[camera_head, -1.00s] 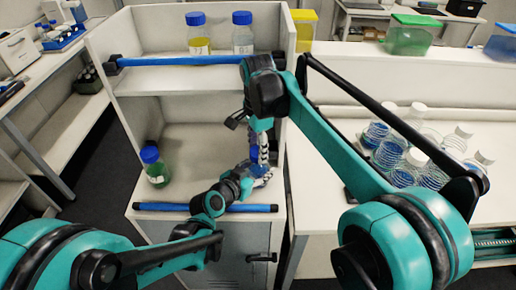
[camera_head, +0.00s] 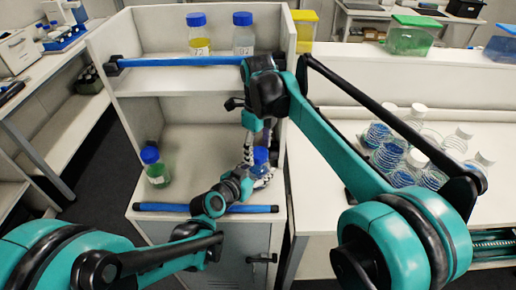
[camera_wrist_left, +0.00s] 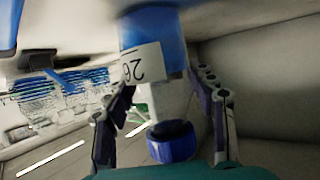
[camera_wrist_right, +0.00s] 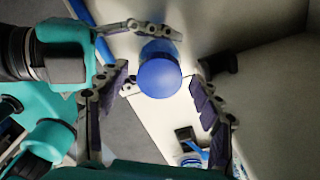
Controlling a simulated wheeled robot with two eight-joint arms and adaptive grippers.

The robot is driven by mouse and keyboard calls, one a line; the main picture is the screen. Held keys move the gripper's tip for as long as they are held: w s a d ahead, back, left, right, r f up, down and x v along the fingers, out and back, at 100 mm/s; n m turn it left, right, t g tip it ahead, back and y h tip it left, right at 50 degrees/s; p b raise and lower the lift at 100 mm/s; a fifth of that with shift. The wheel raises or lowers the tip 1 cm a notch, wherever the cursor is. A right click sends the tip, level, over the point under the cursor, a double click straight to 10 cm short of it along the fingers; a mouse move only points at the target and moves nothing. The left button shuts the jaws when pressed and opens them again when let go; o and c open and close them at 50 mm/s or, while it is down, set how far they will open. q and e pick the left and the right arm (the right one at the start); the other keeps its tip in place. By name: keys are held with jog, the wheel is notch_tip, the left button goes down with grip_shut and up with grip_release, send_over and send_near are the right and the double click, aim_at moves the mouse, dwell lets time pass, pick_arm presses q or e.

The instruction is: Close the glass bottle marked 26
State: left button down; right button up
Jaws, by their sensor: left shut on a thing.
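The bottle marked 26 (camera_wrist_left: 145,64), with blue liquid and a white label, appears upside down in the left wrist view. It also shows in the head view (camera_head: 260,155), partly hidden. My left gripper (camera_wrist_left: 168,90) is shut on the bottle, its fingers on either side. A blue cap (camera_wrist_left: 170,145) is in line with the bottle's neck; I cannot tell whether it is fully seated. In the right wrist view the round blue cap (camera_wrist_right: 160,76) lies between the fingers of my right gripper (camera_wrist_right: 160,85). These fingers are open, with gaps on both sides.
A green-liquid bottle with a blue cap (camera_head: 156,170) stands at the lower shelf's left. Two capped bottles, one with yellow liquid (camera_head: 198,35) and one clear (camera_head: 242,35), stand on the upper shelf. Blue rails (camera_head: 180,60) edge the shelves. Several bottles (camera_head: 388,155) crowd the right bench.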

jog(key=shift+r, duration=2.25)
jog(key=shift+c, duration=0.5)
